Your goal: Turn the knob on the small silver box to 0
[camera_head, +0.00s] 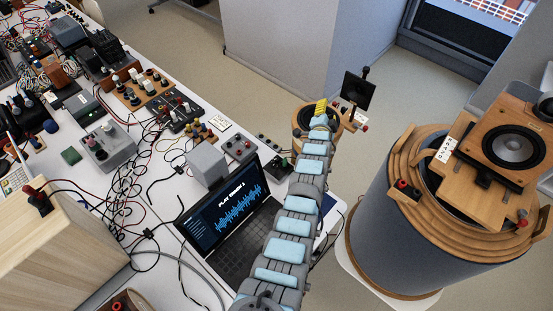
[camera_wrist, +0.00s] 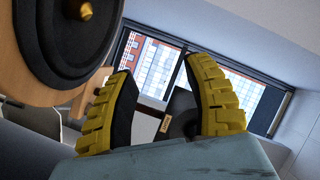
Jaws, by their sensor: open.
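A small silver-grey box (camera_head: 108,147) with knobs on top sits on the left part of the table in the head view. Its knob setting is too small to read. A plain grey box (camera_head: 207,164) stands behind the laptop, and no knob shows on it. My gripper (camera_head: 320,108) is far to the right of both boxes, beside a round wooden speaker (camera_head: 300,120) past the table's right side. In the wrist view my gripper (camera_wrist: 162,105) has its two yellow-padded fingers apart with nothing held between them. Neither box is recognisable in the wrist view.
An open laptop (camera_head: 235,225) with a waveform on screen is left of my arm. Cables and electronics crowd the table (camera_head: 158,210). A wooden box (camera_head: 65,240) stands at left front. A large grey drum (camera_head: 420,230) bearing a wooden speaker (camera_head: 510,150) stands right.

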